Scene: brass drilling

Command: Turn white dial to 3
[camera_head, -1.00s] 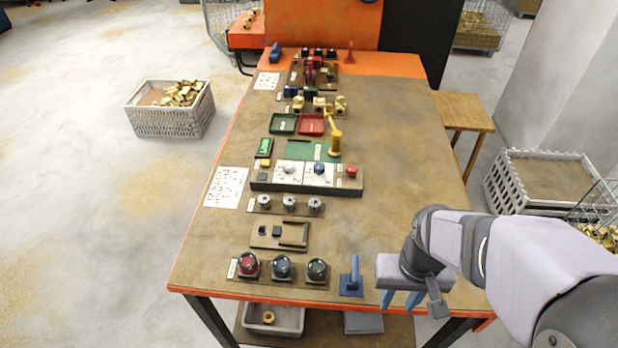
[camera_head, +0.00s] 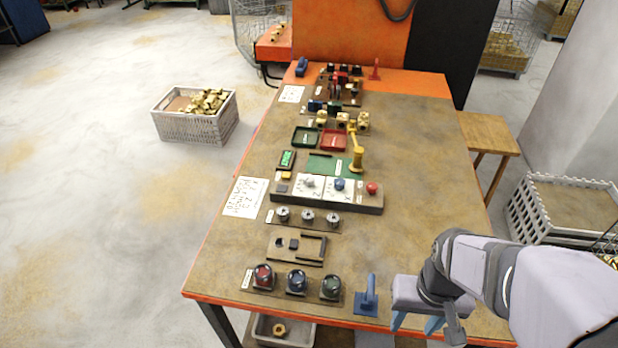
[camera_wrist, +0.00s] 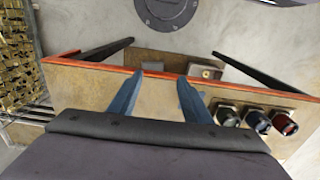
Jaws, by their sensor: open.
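The white dial (camera_head: 309,182) sits on a white plate with markings, on the dark control box (camera_head: 325,199) near the middle of the table. A blue dial (camera_head: 340,184) is on the plate to its right, and a red button (camera_head: 371,188) is at the box's right end. The dial's setting is too small to read. My gripper (camera_head: 417,324) is at the table's front right edge, well nearer than the dial and apart from it. In the wrist view its two blue fingers (camera_wrist: 158,95) are spread and empty. The dial does not show in the wrist view.
Small silver knobs (camera_head: 307,217) sit before the control box. The table's right side is clear.

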